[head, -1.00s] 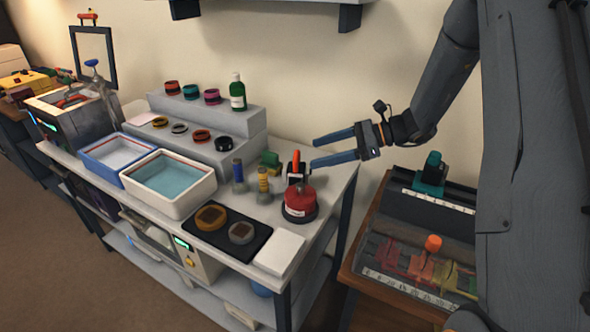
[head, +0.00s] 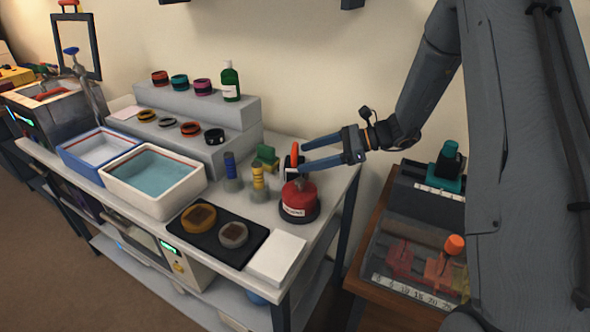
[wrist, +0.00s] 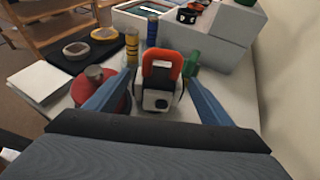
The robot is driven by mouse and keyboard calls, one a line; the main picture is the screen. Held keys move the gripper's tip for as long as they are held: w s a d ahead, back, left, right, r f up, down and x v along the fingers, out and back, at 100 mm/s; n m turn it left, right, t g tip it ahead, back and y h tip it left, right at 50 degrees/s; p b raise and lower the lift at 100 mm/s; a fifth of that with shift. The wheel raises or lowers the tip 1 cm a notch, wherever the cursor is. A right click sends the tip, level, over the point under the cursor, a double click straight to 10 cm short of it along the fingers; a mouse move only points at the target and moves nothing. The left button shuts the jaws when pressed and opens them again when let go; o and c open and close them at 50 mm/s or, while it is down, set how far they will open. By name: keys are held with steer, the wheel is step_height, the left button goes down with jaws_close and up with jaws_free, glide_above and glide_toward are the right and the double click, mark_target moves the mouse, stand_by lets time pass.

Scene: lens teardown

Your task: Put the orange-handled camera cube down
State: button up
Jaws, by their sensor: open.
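The camera cube (head: 289,171) is small, white and black with an orange handle (head: 294,155). It stands behind the red round-bodied item (head: 299,200), near the right end of the bench. In the wrist view the cube (wrist: 158,100) is upright, its orange loop handle (wrist: 161,62) on top. My gripper (head: 304,156) is open, its two blue fingers reaching in from the right. In the wrist view my gripper (wrist: 156,76) has one finger on each side of the cube, with gaps showing. The underside of the cube is hidden.
Yellow (head: 258,180) and blue-banded (head: 231,172) posts and a green block (head: 267,157) stand close by. A black tray (head: 248,248) and white pad (head: 276,257) lie in front. A stepped grey riser (head: 240,112) stands behind. A wooden side table (head: 368,288) is at right.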

mark_target(299, 160)
steer(key=p+x, duration=0.1)
steer(key=x, duration=0.4)
steer(key=shift+f+p, duration=0.35)
steer(key=c, duration=1.4)
steer(key=shift+r, duration=0.1)
steer(key=shift+c, duration=0.2)
